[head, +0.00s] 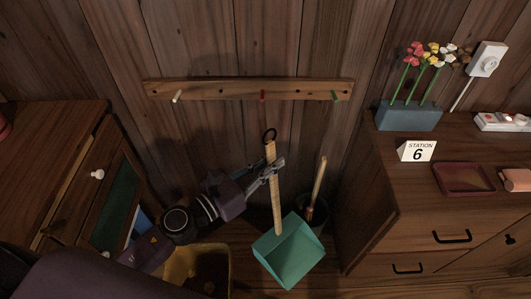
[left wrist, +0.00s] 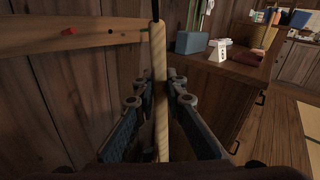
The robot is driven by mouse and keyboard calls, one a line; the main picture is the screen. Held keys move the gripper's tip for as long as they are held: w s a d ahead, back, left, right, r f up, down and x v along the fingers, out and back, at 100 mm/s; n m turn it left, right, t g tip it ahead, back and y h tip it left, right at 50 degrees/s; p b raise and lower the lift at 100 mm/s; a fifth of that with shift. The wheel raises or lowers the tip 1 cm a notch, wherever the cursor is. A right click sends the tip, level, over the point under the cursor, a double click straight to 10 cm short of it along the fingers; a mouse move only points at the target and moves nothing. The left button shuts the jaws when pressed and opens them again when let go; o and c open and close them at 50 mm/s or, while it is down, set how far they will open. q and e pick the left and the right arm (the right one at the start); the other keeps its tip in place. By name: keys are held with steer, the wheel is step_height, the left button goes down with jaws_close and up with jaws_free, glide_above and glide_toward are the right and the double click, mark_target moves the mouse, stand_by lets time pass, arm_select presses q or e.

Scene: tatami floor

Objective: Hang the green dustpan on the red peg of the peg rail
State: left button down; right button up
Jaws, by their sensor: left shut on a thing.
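The green dustpan (head: 290,252) hangs upright in my left gripper (head: 270,172), pan down, with a long wooden handle and a dark ring (head: 269,135) at its top. My left gripper is shut on the handle, which also shows in the left wrist view (left wrist: 158,60) between the fingers (left wrist: 160,100). The peg rail (head: 220,90) is fixed to the plank wall, with a white peg at left, the red peg (head: 263,96) in the middle and a green peg at right. The ring is below the red peg in the head view and apart from it. My right gripper is not in view.
A dark bin (head: 316,218) with a wooden-handled tool stands right of the dustpan. A drawer cabinet (head: 420,215) stands at right, bearing a flower planter (head: 408,116) and a station 6 sign (head: 417,151). A yellow container (head: 182,264) is below my left arm. A wooden cabinet (head: 55,140) stands at left.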

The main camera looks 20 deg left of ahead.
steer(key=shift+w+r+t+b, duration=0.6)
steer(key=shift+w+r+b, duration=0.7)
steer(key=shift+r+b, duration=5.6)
arm_select(q)
steer(key=shift+w+a+f+m+g+h+p, duration=0.25)
steer(key=shift+w+a+f, duration=0.8)
steer(key=shift+w, duration=2.2)
steer(key=shift+w+a+f+m+g+h+p, duration=0.15)
steer(key=shift+w+a+f+g+h, duration=0.85)
steer(key=shift+w, duration=2.25)
steer(key=shift+w+a+f+m+t+h+p, duration=0.15)
steer(key=shift+w+a+f+m, duration=0.3)
steer(key=shift+w+a, duration=1.95)
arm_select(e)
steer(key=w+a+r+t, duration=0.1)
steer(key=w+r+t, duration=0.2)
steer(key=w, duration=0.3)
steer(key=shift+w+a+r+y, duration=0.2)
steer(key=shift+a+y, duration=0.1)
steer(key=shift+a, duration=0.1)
